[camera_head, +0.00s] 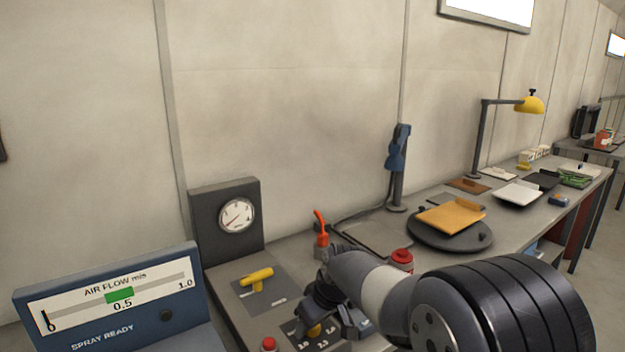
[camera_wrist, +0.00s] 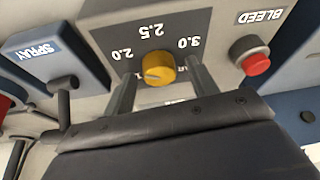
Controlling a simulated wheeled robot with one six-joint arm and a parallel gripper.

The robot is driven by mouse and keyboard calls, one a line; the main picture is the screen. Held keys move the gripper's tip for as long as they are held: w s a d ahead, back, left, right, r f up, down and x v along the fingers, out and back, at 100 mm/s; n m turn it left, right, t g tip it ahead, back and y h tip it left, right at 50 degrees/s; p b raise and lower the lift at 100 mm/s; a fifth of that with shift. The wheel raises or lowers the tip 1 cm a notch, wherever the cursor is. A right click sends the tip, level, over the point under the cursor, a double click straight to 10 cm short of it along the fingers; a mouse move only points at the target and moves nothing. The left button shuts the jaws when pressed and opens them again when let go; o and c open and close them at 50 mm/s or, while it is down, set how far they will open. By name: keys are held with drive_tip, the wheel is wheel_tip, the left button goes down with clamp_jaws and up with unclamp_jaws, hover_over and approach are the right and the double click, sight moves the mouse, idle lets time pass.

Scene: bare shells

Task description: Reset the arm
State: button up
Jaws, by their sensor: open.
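My arm reaches over the bench (camera_head: 225,312) from the lower right in the head view. My gripper (camera_head: 325,322) points down at a dark plate (camera_head: 290,338) with a yellow knob (camera_head: 313,330). In the wrist view the open fingers of my gripper (camera_wrist: 160,76) stand either side of the yellow knob (camera_wrist: 158,66). The knob sits on a plate marked 2.0, 2.5 and 3.0, upside down in this view. I cannot tell whether the fingers touch the knob. The gripper appears to hold nothing.
A red BLEED button (camera_wrist: 256,64) and a blue SPRAY panel (camera_wrist: 50,52) flank the knob plate. A yellow T-handle (camera_head: 256,278), a gauge (camera_head: 237,215), a red lever (camera_head: 320,228) and another red button (camera_head: 402,259) stand nearby. A blue AIR FLOW display (camera_head: 190,318) is at left.

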drive_tip(key=n+g, duration=0.1)
drive_tip(key=n, duration=0.2)
drive_tip(key=shift+w+d+n+y, duration=0.1)
drive_tip(key=shift+n+y, duration=0.3)
drive_tip(key=shift+n+g+y+p, duration=0.3)
drive_tip(key=shift+n+g+p, duration=0.35)
drive_tip(key=shift+n, duration=0.85)
